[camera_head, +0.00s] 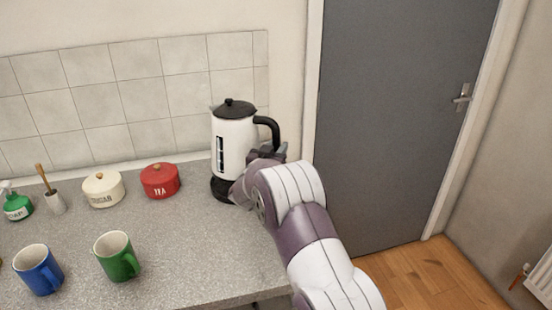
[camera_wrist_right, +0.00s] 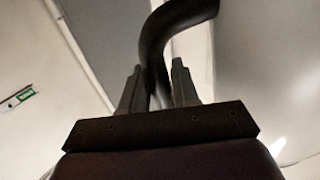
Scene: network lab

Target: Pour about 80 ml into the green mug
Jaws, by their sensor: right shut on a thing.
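The green mug (camera_head: 117,258) stands upright on the grey counter, with its open top showing a pale inside. The white kettle (camera_head: 233,142) with a black lid and black handle stands upright at the right end of the counter, over its black base (camera_head: 222,189). My right gripper (camera_head: 272,150) is at the kettle's handle. In the right wrist view my right gripper (camera_wrist_right: 158,90) has its two fingers on either side of the black handle (camera_wrist_right: 154,52), shut on it. The kettle's contents are hidden. My left gripper is in neither view.
A blue mug (camera_head: 39,270) stands left of the green mug. A sugar pot (camera_head: 103,190), a red tea pot (camera_head: 160,181), a brush in a holder (camera_head: 54,200) and a green soap bottle (camera_head: 16,205) line the back. The counter (camera_head: 200,250) is clear between green mug and kettle.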

